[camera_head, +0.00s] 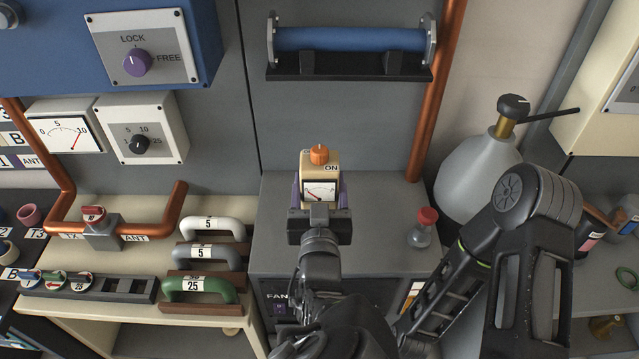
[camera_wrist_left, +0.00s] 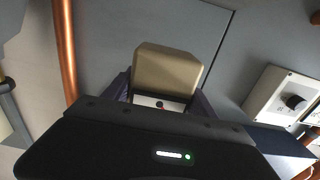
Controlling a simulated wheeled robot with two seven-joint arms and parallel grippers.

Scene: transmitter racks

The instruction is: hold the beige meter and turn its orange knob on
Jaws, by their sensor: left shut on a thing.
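The beige meter (camera_head: 331,160) is upright at the middle of the head view, above the grey cabinet top; I cannot tell whether it touches that top. Its dial (camera_head: 319,191) faces me. The orange knob (camera_head: 319,154) is on its top, beside an "ON" label at right; another label at left is partly hidden. I cannot tell where the knob points. My left gripper (camera_head: 320,194) is shut on the meter, one finger on each side. In the left wrist view the meter's beige body (camera_wrist_left: 167,72) sits between the dark fingers; the knob is hidden there. My right gripper is not in view.
The grey cabinet top (camera_head: 385,205) has free room around the meter. A red-capped flask (camera_head: 424,228) stands at right, near a grey tank (camera_head: 478,172). Several handles (camera_head: 208,228) lie at left. A copper pipe (camera_head: 434,95) and a blue cylinder (camera_head: 350,39) are behind.

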